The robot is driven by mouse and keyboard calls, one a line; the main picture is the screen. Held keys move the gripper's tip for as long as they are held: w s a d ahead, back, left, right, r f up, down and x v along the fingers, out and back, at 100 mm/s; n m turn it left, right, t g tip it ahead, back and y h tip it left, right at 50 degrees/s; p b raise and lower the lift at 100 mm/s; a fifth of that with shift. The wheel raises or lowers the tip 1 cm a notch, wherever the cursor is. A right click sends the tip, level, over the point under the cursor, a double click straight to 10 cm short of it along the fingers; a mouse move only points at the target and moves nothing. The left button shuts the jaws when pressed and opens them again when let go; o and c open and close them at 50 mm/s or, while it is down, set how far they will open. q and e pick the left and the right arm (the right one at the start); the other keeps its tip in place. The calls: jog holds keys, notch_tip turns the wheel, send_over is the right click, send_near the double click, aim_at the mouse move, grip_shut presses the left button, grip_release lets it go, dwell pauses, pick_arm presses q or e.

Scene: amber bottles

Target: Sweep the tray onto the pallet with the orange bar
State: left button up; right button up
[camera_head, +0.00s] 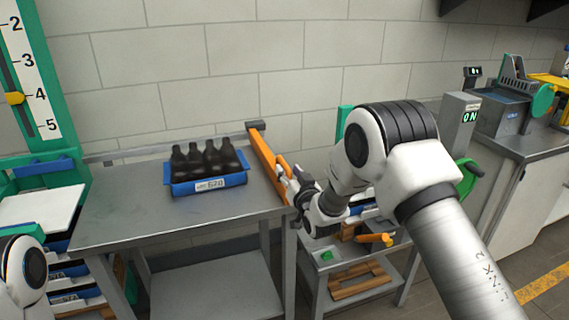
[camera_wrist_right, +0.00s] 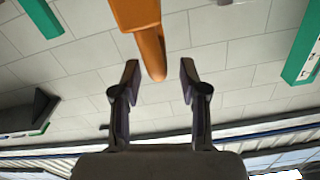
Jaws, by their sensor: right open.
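A blue tray (camera_head: 210,187) holding several dark bottles (camera_head: 207,160) stands upright on the grey metal table. The orange bar (camera_head: 265,154) runs along the table's right side from a grey block at the back towards my right gripper (camera_head: 296,188). In the right wrist view the bar's rounded orange end (camera_wrist_right: 152,50) shows just ahead of and between the spread fingertips of my right gripper (camera_wrist_right: 160,75). The jaws are open, and I cannot tell whether they touch the bar. A wooden pallet-like frame (camera_head: 357,281) lies on a low shelf at right. My left gripper is out of view.
A green post with a number scale (camera_head: 30,75) stands at far left. A low cart (camera_head: 320,262) with small items stands right of the table (camera_head: 115,207). A machine with an ON sign (camera_head: 468,117) is farther right. The table left of the tray is clear.

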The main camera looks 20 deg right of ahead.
aim_at(284, 166)
jog(key=w, duration=0.3)
jog(key=shift+w+f, duration=0.3)
jog(key=shift+w, duration=0.1)
jog(key=shift+w+r+p, duration=0.15)
jog(key=shift+w+p, duration=0.1)
jog(key=shift+p, duration=0.05)
jog(key=shift+s+a+r, duration=0.1)
grip_shut()
